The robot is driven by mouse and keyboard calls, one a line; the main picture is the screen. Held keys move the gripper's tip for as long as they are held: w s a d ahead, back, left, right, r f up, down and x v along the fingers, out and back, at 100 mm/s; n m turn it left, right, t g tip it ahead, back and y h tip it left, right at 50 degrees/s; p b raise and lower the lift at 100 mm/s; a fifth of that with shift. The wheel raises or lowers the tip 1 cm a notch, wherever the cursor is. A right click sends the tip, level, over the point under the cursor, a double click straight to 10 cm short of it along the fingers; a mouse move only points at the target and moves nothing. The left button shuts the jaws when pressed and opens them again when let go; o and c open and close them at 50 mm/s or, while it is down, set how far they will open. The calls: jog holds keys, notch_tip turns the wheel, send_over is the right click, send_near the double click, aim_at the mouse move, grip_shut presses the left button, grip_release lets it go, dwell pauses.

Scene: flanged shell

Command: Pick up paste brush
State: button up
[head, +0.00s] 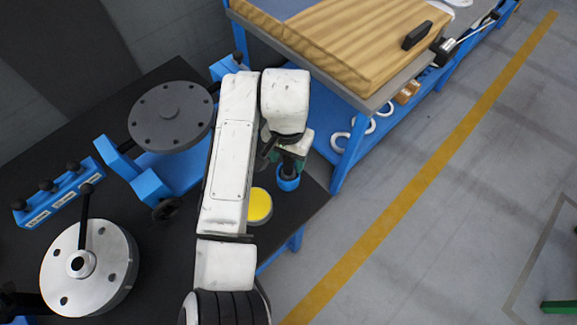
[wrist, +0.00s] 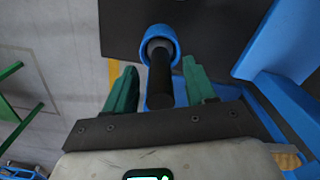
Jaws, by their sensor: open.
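The paste brush appears to be the dark-handled thing standing in a blue cup (head: 288,183) at the right corner of the black table. In the wrist view its black handle (wrist: 160,85) points toward the camera, out of the blue cup (wrist: 154,34). My gripper (head: 291,160) is over the cup in the head view. In the wrist view my gripper (wrist: 159,67) is open, with one green finger on each side of the handle. Gaps show between the fingers and the handle. The brush's lower end is hidden in the cup.
A tin of yellow paste (head: 260,206) sits beside my arm. A grey flanged disc (head: 170,116) on a blue stand, a silver flanged part (head: 88,268) and a blue rack (head: 58,194) occupy the table. A wood-topped bench (head: 340,35) stands close behind.

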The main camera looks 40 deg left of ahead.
jog(key=shift+f, duration=0.55)
grip_shut()
